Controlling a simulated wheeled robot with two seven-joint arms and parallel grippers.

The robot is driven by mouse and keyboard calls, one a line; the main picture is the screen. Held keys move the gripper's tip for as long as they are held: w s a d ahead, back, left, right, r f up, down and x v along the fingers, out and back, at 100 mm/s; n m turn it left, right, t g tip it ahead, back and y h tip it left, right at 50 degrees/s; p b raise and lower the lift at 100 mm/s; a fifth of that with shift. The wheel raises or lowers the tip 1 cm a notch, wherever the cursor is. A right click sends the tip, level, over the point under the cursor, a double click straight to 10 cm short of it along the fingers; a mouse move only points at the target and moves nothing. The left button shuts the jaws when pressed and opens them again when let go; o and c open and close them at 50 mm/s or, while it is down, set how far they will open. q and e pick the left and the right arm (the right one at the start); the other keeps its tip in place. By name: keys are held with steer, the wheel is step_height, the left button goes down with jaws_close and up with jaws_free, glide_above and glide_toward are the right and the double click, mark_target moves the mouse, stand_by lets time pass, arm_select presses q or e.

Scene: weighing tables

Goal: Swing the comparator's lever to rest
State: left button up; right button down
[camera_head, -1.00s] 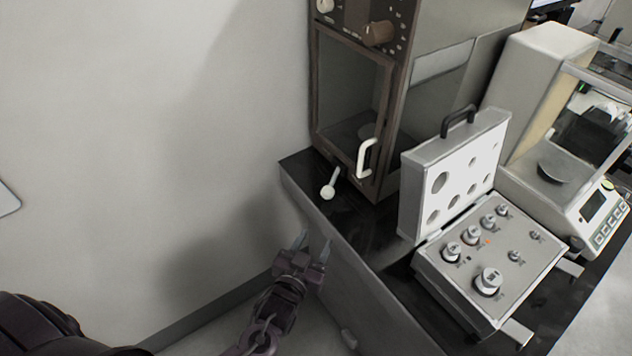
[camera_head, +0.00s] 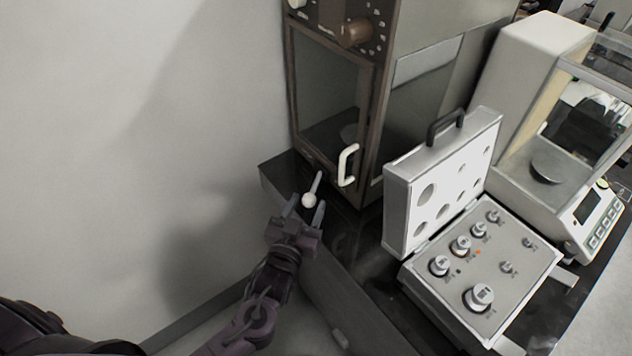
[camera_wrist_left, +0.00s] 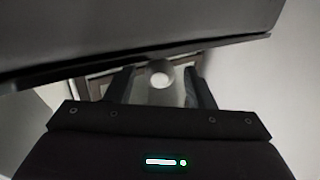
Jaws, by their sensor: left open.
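The comparator (camera_head: 335,95) is a tall cabinet with a brown-framed glass door at the back of the black-topped table. Its lever (camera_head: 318,184) sticks out at the lower front and ends in a white ball knob (camera_head: 309,200). My left gripper (camera_head: 305,212) is open, with its fingers on either side of the knob. In the left wrist view the knob (camera_wrist_left: 160,74) sits between the two spread fingers (camera_wrist_left: 157,88). I cannot tell whether either finger touches it. My right gripper is not in view.
The comparator's door has a white handle (camera_head: 347,165) right of the lever. An open case of weights (camera_head: 480,265) stands at the right, with a digital balance (camera_head: 560,150) behind it. The wall (camera_head: 130,120) is close on the left.

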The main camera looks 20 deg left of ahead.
mark_target(314, 187)
arm_select(q)
steer(key=w, duration=0.5)
steer(key=shift+d, duration=0.15)
steer(key=shift+w, duration=0.35)
jaws_close()
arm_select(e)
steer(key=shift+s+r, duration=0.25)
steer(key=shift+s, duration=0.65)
